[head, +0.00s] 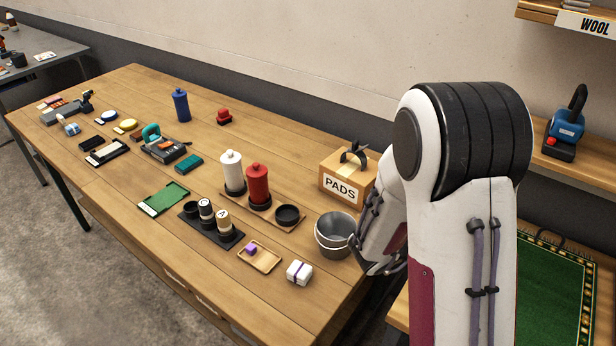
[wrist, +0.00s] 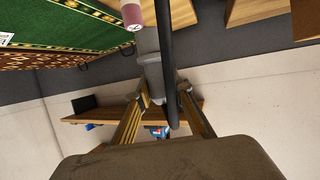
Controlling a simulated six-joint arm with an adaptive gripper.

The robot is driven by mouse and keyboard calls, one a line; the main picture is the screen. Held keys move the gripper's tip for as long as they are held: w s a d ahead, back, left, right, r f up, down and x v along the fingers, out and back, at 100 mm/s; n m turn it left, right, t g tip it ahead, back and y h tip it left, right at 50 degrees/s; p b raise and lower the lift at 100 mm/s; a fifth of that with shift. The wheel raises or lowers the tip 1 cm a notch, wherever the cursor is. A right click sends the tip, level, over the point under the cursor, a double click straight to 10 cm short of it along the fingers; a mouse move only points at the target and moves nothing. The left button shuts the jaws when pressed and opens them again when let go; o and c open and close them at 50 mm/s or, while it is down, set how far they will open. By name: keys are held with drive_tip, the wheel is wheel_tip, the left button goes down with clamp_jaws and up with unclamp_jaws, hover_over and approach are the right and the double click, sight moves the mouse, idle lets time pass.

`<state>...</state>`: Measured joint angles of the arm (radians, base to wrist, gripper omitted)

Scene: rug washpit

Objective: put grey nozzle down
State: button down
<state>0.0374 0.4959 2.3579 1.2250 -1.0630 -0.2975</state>
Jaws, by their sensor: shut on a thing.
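In the wrist view my gripper (wrist: 166,94) is shut on the grey nozzle (wrist: 153,72), a grey tube between its two fingers. A long black rod or hose (wrist: 167,45) runs alongside the nozzle. The nozzle is held up in the air, apart from the surfaces beyond it as far as I can tell. In the head view my own arm hides the gripper and the nozzle.
The wooden table (head: 105,95) bears bottles, a metal bucket (head: 334,232), a PADS box (head: 346,176) and small trays; its near left strip is mostly bare. A green rug (head: 550,300) lies right of my arm. A shelf holds a blue tool (head: 565,130).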

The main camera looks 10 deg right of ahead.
drive_tip(key=w+a+r+n+t+y, duration=0.35)
drive_tip(key=w+a+n+y, duration=0.25)
drive_tip(key=w+a, duration=0.4)
drive_tip(key=w+a+r+n+t+y, duration=0.3)
drive_tip(key=w+a+n+t+y, duration=0.4)
drive_tip(key=a, duration=0.6)
drive_tip(key=w+a+f+g, duration=0.1)
drive_tip(key=w+a, duration=0.3)
drive_tip(key=w, duration=0.7)
drive_tip(key=w+a+f+g, duration=0.1)
drive_tip(key=w+a, duration=0.4)
drive_tip(key=w, duration=0.6)
drive_tip(key=shift+w+a+n+g, duration=0.2)
drive_tip(key=shift+w+n+g, duration=0.15)
drive_tip(key=shift+n, duration=0.05)
wheel_tip(320, 180, down, 6)
drive_tip(key=shift+f, duration=0.2)
drive_tip(key=shift+f, duration=1.75)
drive_tip(key=shift+f, duration=0.1)
